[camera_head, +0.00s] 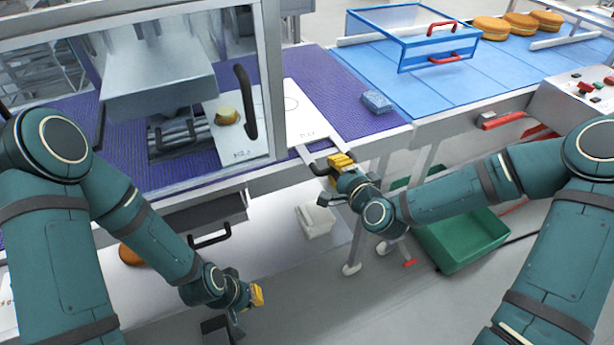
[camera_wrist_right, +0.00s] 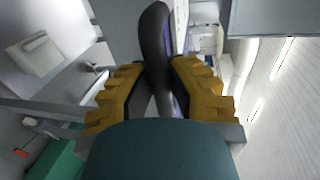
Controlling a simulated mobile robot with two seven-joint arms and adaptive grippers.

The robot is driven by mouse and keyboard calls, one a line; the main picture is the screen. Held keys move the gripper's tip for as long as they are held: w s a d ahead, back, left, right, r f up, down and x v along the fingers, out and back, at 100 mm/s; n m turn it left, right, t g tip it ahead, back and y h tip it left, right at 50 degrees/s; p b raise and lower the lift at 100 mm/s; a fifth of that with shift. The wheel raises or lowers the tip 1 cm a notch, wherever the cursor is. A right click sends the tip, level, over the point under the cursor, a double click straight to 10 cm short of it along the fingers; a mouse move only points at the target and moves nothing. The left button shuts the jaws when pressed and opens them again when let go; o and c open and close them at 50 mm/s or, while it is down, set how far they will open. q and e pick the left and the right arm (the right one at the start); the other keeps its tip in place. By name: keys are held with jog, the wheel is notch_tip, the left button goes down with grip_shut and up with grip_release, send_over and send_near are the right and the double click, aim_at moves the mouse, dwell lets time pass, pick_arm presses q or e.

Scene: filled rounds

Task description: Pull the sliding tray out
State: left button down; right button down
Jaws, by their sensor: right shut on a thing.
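The sliding tray is a flat white plate (camera_head: 307,122) with a thin ring marking, lying on the purple work surface beside the press guard. Two light arms run from its front edge to a dark handle (camera_head: 318,168), which also stands upright in the right wrist view (camera_wrist_right: 155,45). My right gripper (camera_head: 335,165) is at this handle. In the right wrist view its yellow ribbed pads (camera_wrist_right: 160,88) are closed on the handle from both sides. My left gripper (camera_head: 250,297) hangs low over the floor, away from the tray; its jaw opening is not clear.
A guarded press with a dark handle (camera_head: 246,103) stands left of the tray. A blue sponge-like block (camera_head: 377,102) lies to the right. A blue conveyor (camera_head: 450,85) carries filled rounds and a clear blue-framed cover. A green bin (camera_head: 465,250) stands below.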

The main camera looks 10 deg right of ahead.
jog(key=w+d+p, duration=0.1)
jog(key=w+d, duration=0.3)
jog(key=d, duration=0.9)
jog(key=shift+w+d, duration=0.2)
jog(key=shift+d, duration=0.15)
jog(key=c, duration=0.9)
grip_release()
jog(key=shift+d, duration=0.1)
jog(key=v, duration=1.2)
